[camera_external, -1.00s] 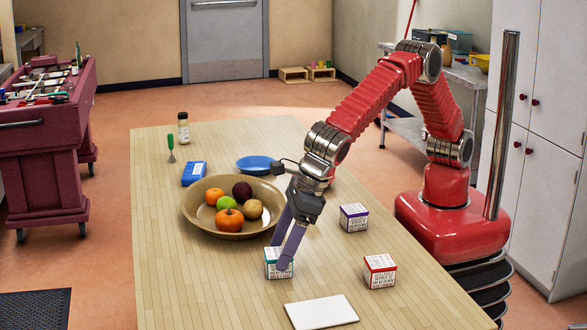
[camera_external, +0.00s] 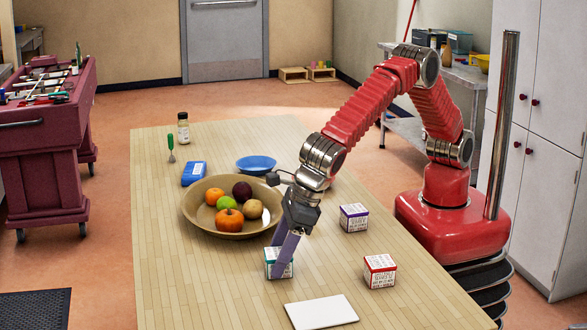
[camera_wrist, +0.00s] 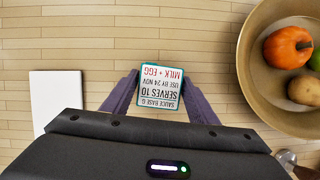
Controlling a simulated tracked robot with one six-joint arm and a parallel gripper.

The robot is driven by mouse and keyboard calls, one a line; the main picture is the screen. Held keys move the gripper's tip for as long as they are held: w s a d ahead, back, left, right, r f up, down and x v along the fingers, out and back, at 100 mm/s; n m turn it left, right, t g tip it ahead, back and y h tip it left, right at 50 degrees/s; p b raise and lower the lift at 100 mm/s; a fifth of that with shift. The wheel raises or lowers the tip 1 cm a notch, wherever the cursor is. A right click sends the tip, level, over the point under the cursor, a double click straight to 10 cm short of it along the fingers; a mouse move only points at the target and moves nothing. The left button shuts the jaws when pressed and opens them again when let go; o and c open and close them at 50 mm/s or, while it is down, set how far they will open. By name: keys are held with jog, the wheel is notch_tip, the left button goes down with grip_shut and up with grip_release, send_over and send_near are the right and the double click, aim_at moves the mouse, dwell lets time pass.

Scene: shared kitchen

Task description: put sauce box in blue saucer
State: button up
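The sauce box (camera_external: 271,268) is a small white carton with teal edges, standing on the wooden table. In the wrist view the top of the sauce box (camera_wrist: 161,88) reads "SAUCE BASE G", "MILK + EGG" and "SERVES 10". My gripper (camera_external: 281,268) points down at it, with purple fingers on opposite sides. In the wrist view the fingertips of my gripper (camera_wrist: 160,84) meet both sides of the box, with no clear gap. The box still appears to rest on the table. The blue saucer (camera_external: 257,164) lies empty farther back, beyond the fruit bowl.
A tan fruit bowl (camera_external: 200,222) stands between the box and the saucer. A purple-edged carton (camera_external: 353,218) and a red-edged carton (camera_external: 379,272) stand to the right. A white slab (camera_external: 320,312) lies in front. A blue item (camera_external: 194,173) and a jar (camera_external: 183,129) are farther back.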

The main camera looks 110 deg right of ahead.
aim_at(278, 253)
jog(key=c, duration=1)
jog(key=shift+o, duration=0.2)
jog(key=shift+r, duration=0.15)
notch_tip(278, 253, up, 10)
jog(key=shift+f, duration=0.1)
